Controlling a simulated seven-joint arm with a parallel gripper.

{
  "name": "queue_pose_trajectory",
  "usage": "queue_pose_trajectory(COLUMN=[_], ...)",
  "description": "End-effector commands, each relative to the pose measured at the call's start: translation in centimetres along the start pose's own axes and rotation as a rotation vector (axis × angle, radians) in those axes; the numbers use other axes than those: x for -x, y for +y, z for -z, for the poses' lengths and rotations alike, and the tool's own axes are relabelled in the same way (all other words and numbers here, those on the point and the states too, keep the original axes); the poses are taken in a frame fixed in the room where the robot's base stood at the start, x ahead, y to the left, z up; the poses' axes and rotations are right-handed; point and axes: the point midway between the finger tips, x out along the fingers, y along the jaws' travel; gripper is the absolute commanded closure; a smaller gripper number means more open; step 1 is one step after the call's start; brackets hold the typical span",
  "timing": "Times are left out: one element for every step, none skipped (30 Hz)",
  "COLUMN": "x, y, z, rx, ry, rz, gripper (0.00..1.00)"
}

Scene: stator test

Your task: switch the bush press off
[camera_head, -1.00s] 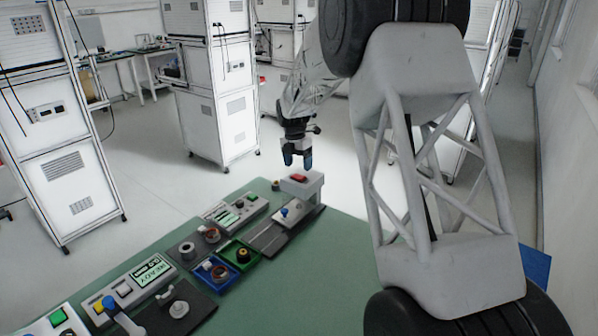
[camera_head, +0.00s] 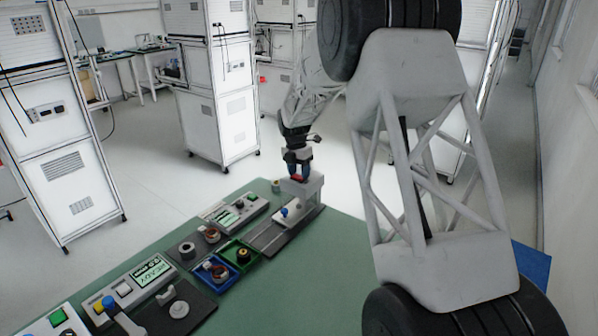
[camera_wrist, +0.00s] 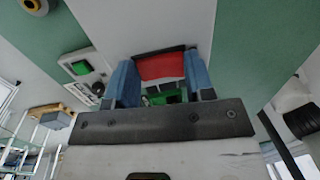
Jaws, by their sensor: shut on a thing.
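The bush press (camera_head: 314,190) stands at the far end of the green bench, a pale grey frame with a blue-knobbed part (camera_head: 284,212) beneath its head. On its head is a red switch (camera_head: 299,178), largely covered by my gripper in the head view. My gripper (camera_head: 299,171) is down at the top of the press. In the wrist view the red switch part (camera_wrist: 160,66) lies between the two blue fingers (camera_wrist: 161,82), which are shut on it. A green part (camera_wrist: 166,97) shows just below the red one. Whether the switch is on or off I cannot tell.
A device with a green screen (camera_head: 228,217) stands left of the press. A blue tray (camera_head: 205,283) and a green tray (camera_head: 237,264) hold small parts nearby. A larger READY display unit (camera_head: 140,280) is nearer. The right part of the green bench (camera_head: 300,280) is clear.

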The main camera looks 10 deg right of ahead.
Motion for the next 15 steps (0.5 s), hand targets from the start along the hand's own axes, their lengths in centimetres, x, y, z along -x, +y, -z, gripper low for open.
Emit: queue_pose_trajectory(x=[0.01, 0.01, 0.02, 0.02, 0.01, 0.02, 0.03, 0.04, 0.07, 0.08, 0.06, 0.02, 0.00, 0.02, 0.04], y=[0.00, 0.00, -0.02, -0.03, -0.05, -0.09, -0.13, -0.16, -0.22, -0.26, -0.29, -0.35, -0.40, -0.45, -0.52], z=[0.00, 0.00, 0.00, 0.01, 0.01, 0.03, 0.04, 0.04, 0.05, 0.07, 0.06, 0.08, 0.07, 0.07, 0.04], rx=[0.000, 0.000, 0.000, 0.000, 0.000, -0.001, -0.001, 0.000, 0.001, 0.000, 0.000, 0.000, 0.000, -0.001, 0.000], ry=[0.000, 0.000, 0.000, 0.000, 0.001, 0.002, 0.002, 0.002, 0.002, 0.003, 0.002, 0.003, 0.002, 0.003, 0.002], rz=[0.000, 0.000, -0.002, -0.005, -0.009, -0.018, -0.027, -0.038, -0.055, -0.070, -0.086, -0.108, -0.126, -0.144, -0.169], gripper=[0.75, 0.75, 0.75, 0.75, 0.75, 0.75, 0.75, 0.75, 0.75, 0.75, 0.75, 0.75, 0.75, 0.75, 0.75])
